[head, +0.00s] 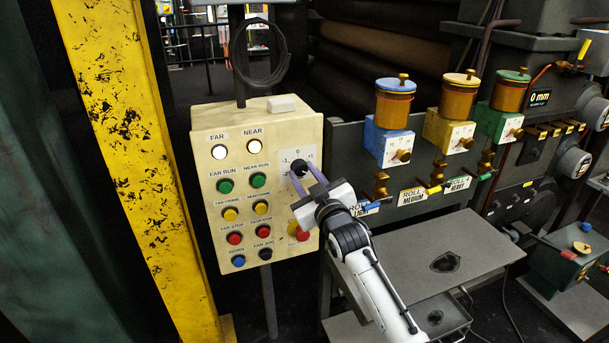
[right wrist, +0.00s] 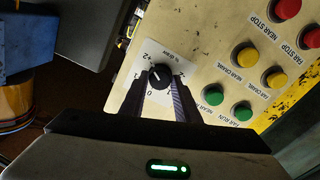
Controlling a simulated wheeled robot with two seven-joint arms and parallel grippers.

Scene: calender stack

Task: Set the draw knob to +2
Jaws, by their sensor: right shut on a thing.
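The draw knob (head: 299,168) is a black round knob on a white dial plate at the upper right of the cream control box. In the right wrist view the knob (right wrist: 161,75) sits between my fingertips, and the dial shows upside down with a +2 label at its upper left. A small pale mark on the knob seems to face that label, but it is too small to be sure. My right gripper (head: 308,181) is shut on the knob, coming from the lower right. Its fingers also show in the right wrist view (right wrist: 163,88). My left gripper is not in view.
The cream control box (head: 205,165) carries several coloured buttons left of and below the knob; my gripper partly covers its lower right. A yellow post (head: 115,130) stands at the left. Valves with coloured pots and a grey step (head: 440,255) are at the right.

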